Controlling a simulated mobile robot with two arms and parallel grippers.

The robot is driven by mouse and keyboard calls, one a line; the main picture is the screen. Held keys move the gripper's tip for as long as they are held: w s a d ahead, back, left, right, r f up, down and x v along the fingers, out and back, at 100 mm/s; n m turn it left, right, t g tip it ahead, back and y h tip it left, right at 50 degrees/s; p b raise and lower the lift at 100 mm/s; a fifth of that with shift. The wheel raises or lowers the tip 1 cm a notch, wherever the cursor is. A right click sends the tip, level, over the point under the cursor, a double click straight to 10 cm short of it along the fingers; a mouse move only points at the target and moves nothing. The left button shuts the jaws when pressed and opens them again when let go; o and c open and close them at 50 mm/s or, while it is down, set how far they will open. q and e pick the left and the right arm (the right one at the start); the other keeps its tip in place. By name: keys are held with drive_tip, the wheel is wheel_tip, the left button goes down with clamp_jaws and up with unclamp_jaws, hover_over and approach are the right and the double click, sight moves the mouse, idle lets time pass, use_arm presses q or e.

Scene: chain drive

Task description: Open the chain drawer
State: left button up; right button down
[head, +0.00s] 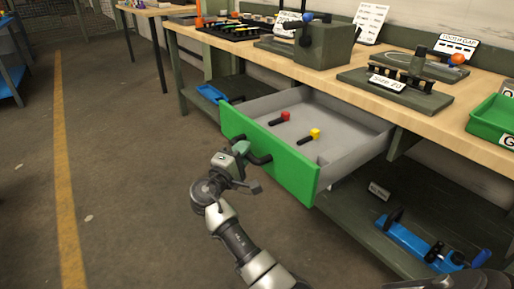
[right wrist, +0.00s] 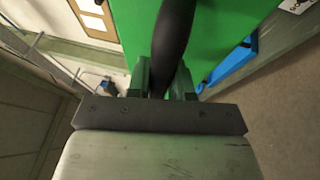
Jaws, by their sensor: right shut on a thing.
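The chain drawer, with a green front (head: 293,172) and grey inside, stands pulled out from under the workbench. Its black bar handle (head: 262,158) is on the green front. My right gripper (head: 242,150) is at the handle, shut on it. In the right wrist view the handle (right wrist: 172,45) runs between the two fingers of my right gripper (right wrist: 163,82), with the green front (right wrist: 222,30) behind. Inside the drawer lie a red and black piece (head: 281,118) and a yellow and black piece (head: 311,135), apart from each other. My left gripper is not in view.
The wooden bench top (head: 330,79) holds a grey block fixture (head: 325,45), a fixture labelled with a size (head: 400,95) and a green bin (head: 492,122). A blue tool (head: 415,240) lies on the lower shelf. The floor left of the drawer is clear.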

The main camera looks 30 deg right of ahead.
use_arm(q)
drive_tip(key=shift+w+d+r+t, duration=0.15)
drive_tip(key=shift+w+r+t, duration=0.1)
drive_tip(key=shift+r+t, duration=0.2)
use_arm(e)
drive_tip(key=shift+s+a+f, duration=0.1)
drive_tip(key=shift+s+a, duration=0.05)
drive_tip(key=shift+a, duration=1.5)
drive_tip(key=c, duration=1)
unclamp_jaws()
